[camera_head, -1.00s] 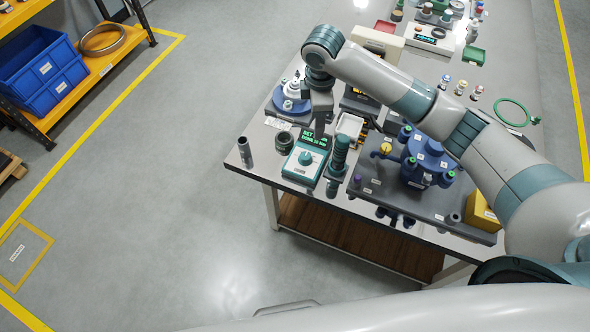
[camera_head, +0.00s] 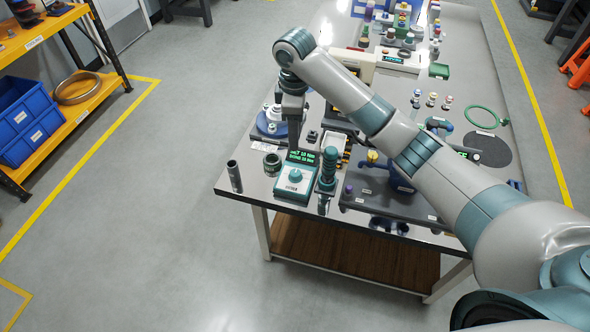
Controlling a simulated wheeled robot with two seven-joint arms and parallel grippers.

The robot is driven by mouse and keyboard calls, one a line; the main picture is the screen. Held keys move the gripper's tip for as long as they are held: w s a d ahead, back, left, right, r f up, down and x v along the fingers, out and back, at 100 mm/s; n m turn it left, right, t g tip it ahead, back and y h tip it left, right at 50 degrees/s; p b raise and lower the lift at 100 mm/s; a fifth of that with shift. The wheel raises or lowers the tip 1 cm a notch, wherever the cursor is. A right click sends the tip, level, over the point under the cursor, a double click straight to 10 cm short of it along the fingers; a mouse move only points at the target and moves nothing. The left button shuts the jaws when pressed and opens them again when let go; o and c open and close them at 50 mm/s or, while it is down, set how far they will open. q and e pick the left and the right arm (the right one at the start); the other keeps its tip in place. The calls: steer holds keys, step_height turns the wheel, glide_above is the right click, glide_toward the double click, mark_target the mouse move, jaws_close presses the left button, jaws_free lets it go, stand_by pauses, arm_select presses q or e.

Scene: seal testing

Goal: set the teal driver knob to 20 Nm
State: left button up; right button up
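The teal driver unit (camera_head: 278,188) is a box near the front left edge of the bench. Its round knob (camera_head: 295,176) is on the upper face, and its pointer is too small to read. Behind the knob is a dark display (camera_head: 301,158) with green text; a line with "20 Nm" seems to show, but it is hard to read. A teal driver (camera_head: 328,172) stands upright just right of the box. My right gripper (camera_head: 294,147) points down above and behind the display, apart from the knob. Its fingers are too small to judge. My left gripper is out of view.
A dark cylinder (camera_head: 234,176) and a dark green ring part (camera_head: 272,163) stand left of the unit. A blue round stand (camera_head: 268,126) is behind. A dark plate (camera_head: 365,207) with parts lies to the right, partly under my arm. Floor left of the bench is clear.

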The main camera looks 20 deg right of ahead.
mark_target(295, 173)
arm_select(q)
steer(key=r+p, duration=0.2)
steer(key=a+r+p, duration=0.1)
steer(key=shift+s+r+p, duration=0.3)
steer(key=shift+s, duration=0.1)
arm_select(e)
steer(key=f, duration=1.7)
steer(key=shift+w+d+f, duration=0.1)
steer(key=shift+w+d, duration=0.05)
steer(key=shift+w, duration=0.2)
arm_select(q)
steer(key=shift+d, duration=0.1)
arm_select(e)
steer(key=c, duration=1.1)
